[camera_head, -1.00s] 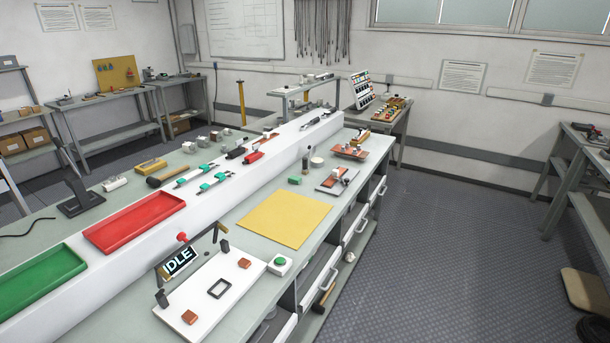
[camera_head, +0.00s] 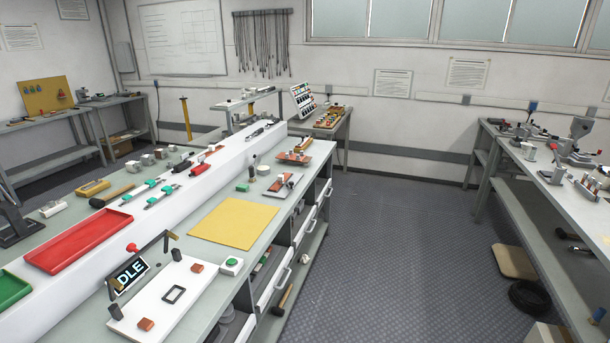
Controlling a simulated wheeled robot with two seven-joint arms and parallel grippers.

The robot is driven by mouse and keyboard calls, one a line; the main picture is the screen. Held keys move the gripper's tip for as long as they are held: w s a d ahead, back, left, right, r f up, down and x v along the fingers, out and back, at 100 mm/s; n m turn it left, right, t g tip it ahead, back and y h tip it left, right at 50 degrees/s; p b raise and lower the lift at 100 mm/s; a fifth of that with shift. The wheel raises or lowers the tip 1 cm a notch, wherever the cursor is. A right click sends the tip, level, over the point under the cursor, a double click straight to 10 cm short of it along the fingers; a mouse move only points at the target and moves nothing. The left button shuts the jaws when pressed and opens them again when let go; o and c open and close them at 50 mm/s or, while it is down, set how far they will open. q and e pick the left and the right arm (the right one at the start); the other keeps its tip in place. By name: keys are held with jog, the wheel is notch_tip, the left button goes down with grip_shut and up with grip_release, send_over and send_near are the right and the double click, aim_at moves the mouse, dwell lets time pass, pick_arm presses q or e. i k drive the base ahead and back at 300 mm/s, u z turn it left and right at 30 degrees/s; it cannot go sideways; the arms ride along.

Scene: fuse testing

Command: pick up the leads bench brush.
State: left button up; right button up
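I cannot make out with certainty which thing is the leads bench brush. A long wooden-handled tool with a dark end (camera_head: 112,196) lies on the left part of the long bench. A small brown block-like thing (camera_head: 303,145) lies at the far end of that bench, too small to tell what it is. Another wooden-handled tool (camera_head: 284,299) shows low at the open shelf under the bench. Dark leads (camera_head: 263,45) hang on the back wall. Neither of my grippers is in view.
The long bench (camera_head: 200,262) carries a red tray (camera_head: 78,242), a yellow mat (camera_head: 234,223) and a test board with a display. A bench with instruments (camera_head: 560,200) stands at right. The floor between (camera_head: 390,240) is mostly clear, with a brown pad (camera_head: 514,262) near the right bench.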

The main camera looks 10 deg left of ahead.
aim_at(252, 177)
jog(key=z, duration=0.35)
jog(key=i, duration=3)
jog(key=u, duration=2.5)
